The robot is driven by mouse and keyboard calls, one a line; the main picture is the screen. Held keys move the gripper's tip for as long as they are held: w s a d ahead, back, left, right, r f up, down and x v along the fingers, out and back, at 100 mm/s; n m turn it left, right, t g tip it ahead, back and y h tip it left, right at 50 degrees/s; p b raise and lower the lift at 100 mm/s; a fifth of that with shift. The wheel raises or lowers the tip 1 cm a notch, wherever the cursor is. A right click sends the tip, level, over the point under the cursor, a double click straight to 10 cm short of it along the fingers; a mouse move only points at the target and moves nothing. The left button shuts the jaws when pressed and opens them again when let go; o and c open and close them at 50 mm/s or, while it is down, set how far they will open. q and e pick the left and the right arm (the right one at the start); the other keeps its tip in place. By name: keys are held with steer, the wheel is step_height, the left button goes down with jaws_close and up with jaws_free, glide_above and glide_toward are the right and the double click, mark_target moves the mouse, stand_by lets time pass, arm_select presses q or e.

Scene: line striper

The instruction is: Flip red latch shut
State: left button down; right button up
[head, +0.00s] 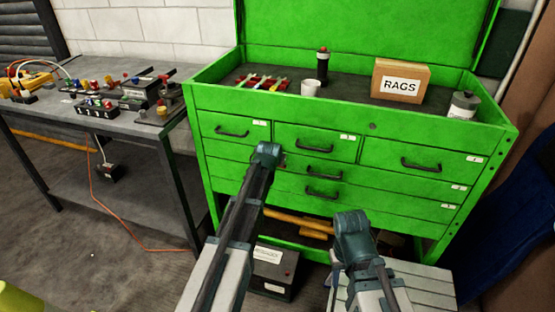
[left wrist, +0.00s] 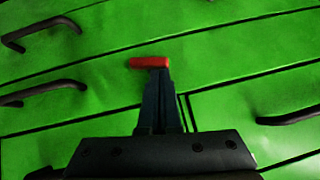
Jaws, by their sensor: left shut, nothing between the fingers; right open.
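A red latch (left wrist: 150,62) shows as a short, nearly level bar against the green drawer fronts in the left wrist view. My left gripper (left wrist: 160,82) is shut and empty. Its fingertips are right at the latch's lower edge in that view and hide part of it; I cannot tell whether they touch. In the head view the left gripper (head: 267,150) is in front of the upper drawers of the green tool chest (head: 400,130), and I cannot make out the latch there. My right gripper (head: 352,225) is open, lower and to the right, apart from the chest front.
Dark drawer handles (head: 323,174) stick out around the left gripper. A workbench (head: 60,118) with several devices stands at left. A dark box (head: 273,270) sits below.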

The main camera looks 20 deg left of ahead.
arm_select(q)
steer(key=shift+r+p, duration=0.8)
steer(key=shift+r, duration=0.1)
steer(key=w+d+r+p+v, duration=0.1)
steer(key=w+p+v, duration=0.1)
steer(key=p+v, duration=0.8)
steer(key=v, duration=0.3)
steer(key=shift+r+p, duration=0.25)
steer(key=shift+p, duration=0.1)
steer(key=shift+d, duration=0.1)
